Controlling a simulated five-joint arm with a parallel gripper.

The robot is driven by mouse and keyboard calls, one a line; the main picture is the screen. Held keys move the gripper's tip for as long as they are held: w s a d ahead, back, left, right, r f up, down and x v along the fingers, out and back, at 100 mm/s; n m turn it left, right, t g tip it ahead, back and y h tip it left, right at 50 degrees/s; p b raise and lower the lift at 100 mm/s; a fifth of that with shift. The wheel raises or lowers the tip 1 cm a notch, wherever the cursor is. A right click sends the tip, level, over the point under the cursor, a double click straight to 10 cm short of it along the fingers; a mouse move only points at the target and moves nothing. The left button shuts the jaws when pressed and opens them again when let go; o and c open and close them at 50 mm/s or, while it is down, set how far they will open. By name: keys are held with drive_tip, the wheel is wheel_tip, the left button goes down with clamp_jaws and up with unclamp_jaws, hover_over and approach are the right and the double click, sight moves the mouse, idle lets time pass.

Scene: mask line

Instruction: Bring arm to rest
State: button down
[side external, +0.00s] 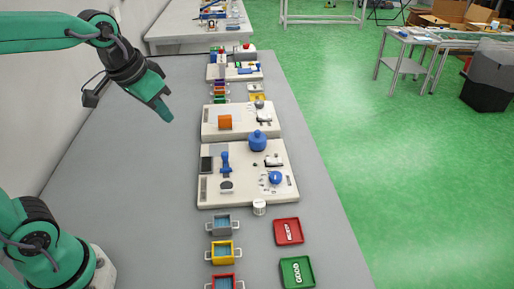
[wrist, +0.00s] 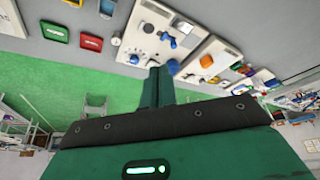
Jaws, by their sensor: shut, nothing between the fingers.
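My gripper (side external: 165,112) is in the upper left of the side view, raised above the grey table (side external: 110,190). Its green fingers are together and hold nothing. It is left of the white work boards and apart from them. In the wrist view my gripper (wrist: 160,72) points toward the boards, with its fingers closed. My arm reaches in from the left edge of the side view.
Small bins, a red tray (side external: 289,231) and a green tray (side external: 297,272) stand in front. The table's left side is clear.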

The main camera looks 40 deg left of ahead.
drive_tip(key=s+a+f, duration=0.1)
drive_tip(key=s+f, duration=0.2)
drive_tip(key=s, duration=0.5)
drive_tip(key=shift+s+a+n+t, duration=0.2)
drive_tip(key=shift+n+t, duration=0.1)
drive_tip(key=shift+t, duration=0.1)
